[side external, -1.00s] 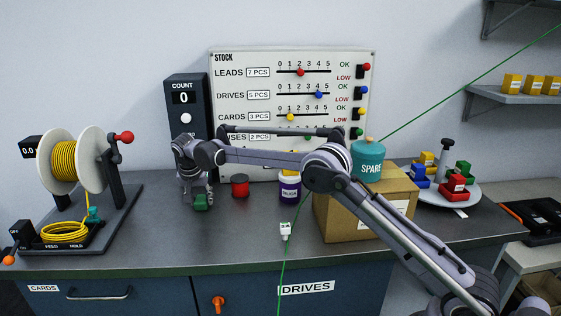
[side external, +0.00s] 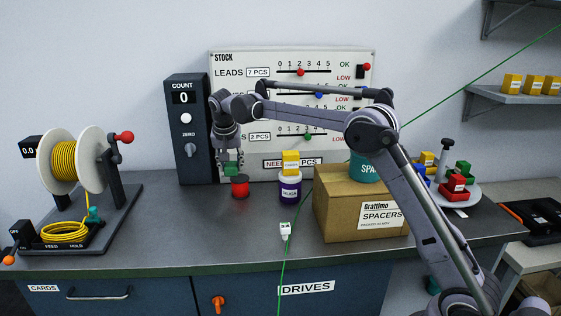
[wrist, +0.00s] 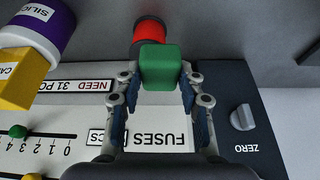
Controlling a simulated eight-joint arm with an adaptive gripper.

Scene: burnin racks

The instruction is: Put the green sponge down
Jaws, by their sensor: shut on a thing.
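The green sponge (side external: 231,169) is a small green block held between the fingertips of my gripper (side external: 229,160). In the side external view it is raised off the bench, just above and slightly left of a red cylinder (side external: 240,187). In the wrist view the sponge (wrist: 160,67) sits between the two blue-padded fingers of my gripper (wrist: 158,80), and the red cylinder (wrist: 149,28) shows past it, partly hidden. I cannot tell whether the sponge touches the cylinder.
A purple jar (side external: 290,190) with a yellow box (side external: 291,162) on it stands right of the red cylinder. A cardboard box (side external: 345,210) is farther right. The COUNT box (side external: 187,140) and stock board stand behind.

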